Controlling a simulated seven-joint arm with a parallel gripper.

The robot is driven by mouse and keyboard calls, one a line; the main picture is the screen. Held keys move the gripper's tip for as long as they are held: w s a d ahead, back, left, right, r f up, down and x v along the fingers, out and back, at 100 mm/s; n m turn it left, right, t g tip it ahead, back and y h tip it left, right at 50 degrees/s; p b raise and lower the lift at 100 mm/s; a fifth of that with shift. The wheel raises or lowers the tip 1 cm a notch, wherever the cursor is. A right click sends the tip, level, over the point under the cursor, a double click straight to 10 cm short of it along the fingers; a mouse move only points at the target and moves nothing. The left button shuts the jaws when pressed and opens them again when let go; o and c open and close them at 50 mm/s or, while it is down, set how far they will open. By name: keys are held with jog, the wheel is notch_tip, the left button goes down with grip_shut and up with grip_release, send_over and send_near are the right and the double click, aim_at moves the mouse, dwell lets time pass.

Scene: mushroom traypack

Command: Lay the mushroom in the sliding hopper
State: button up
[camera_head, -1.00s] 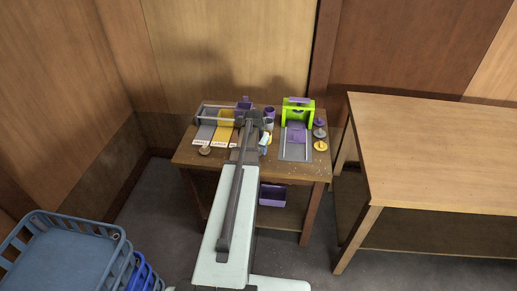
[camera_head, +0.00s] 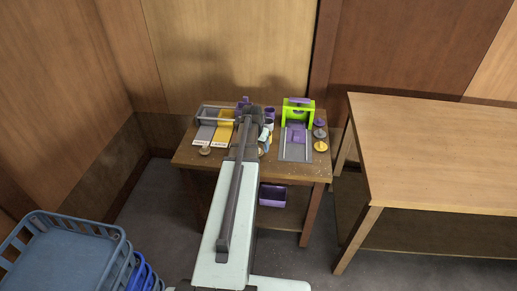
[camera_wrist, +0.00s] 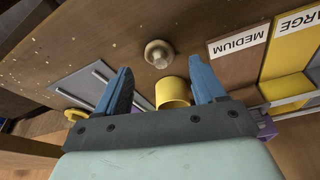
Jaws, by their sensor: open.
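A pale tan mushroom (camera_wrist: 158,54) lies on the brown table top in the wrist view, just beyond and between my fingertips, not touching them. My gripper (camera_wrist: 161,74) is open, its blue fingers spread on either side, with nothing held. In the head view my arm hides most of the gripper and the area around this mushroom. A purple part on the rail of the left station, which looks like the sliding hopper (camera_head: 243,101), stands at the back just behind my arm. A purple bit at the right in the wrist view may be the same part.
A yellow cup (camera_wrist: 173,92) stands close to the fingers. Labelled lanes, including a yellow one (camera_head: 225,130), lie left of my arm. A green-framed station (camera_head: 298,103) stands at right with round discs (camera_head: 320,133) beside it. Another round piece (camera_head: 205,151) lies front left.

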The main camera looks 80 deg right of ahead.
jog(key=v, duration=0.9)
jog(key=shift+w, duration=0.1)
